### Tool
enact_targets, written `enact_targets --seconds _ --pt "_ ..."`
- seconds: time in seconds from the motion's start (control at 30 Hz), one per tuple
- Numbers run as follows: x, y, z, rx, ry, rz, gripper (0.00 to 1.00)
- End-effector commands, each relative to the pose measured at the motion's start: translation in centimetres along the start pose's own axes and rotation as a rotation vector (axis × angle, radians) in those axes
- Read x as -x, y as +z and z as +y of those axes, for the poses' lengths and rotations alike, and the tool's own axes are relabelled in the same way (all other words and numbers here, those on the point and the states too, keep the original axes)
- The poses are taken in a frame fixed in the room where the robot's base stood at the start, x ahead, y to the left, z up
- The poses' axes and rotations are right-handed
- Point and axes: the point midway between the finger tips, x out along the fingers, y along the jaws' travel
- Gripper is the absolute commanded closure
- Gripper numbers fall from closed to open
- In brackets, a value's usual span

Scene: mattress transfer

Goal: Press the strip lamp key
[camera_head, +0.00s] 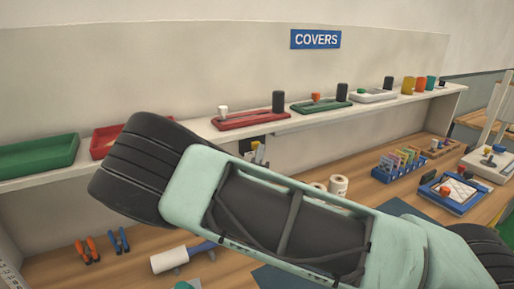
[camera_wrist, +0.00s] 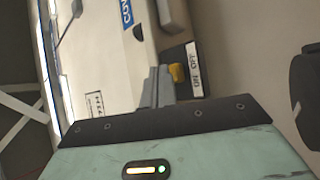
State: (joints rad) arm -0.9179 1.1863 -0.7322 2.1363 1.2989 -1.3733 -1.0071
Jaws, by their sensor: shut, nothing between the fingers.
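The strip lamp key looks to be a small yellow key (camera_wrist: 178,73) on a dark plate in the wrist view. A white label reading ON OFF (camera_wrist: 194,69) is beside it. My gripper (camera_wrist: 160,72) is shut and empty, with its grey fingertips just left of the yellow key. I cannot tell whether they touch it. In the head view a dark switch box (camera_head: 247,144) sits under the shelf edge, mostly hidden behind my arm, and the yellow and grey bits beside it are too small to tell apart.
The shelf (camera_head: 300,123) holds red, green and white trays with pegs under a COVERS sign (camera_head: 315,39). On the bench below are pliers (camera_head: 90,250), a roller (camera_head: 178,257), paper rolls (camera_head: 338,185) and a blue rack (camera_head: 397,165). My arm hides the middle of the bench.

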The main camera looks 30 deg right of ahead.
Motion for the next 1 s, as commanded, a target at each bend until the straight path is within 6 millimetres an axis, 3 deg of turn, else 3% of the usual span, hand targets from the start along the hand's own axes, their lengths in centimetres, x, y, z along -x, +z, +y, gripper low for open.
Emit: enact_targets --seconds 0.7,1.0 --pt "3.9 2.9 2.8 0.001 0.000 0.000 1.00" --pt "4.2 3.1 3.1 0.001 0.001 0.000 1.00"
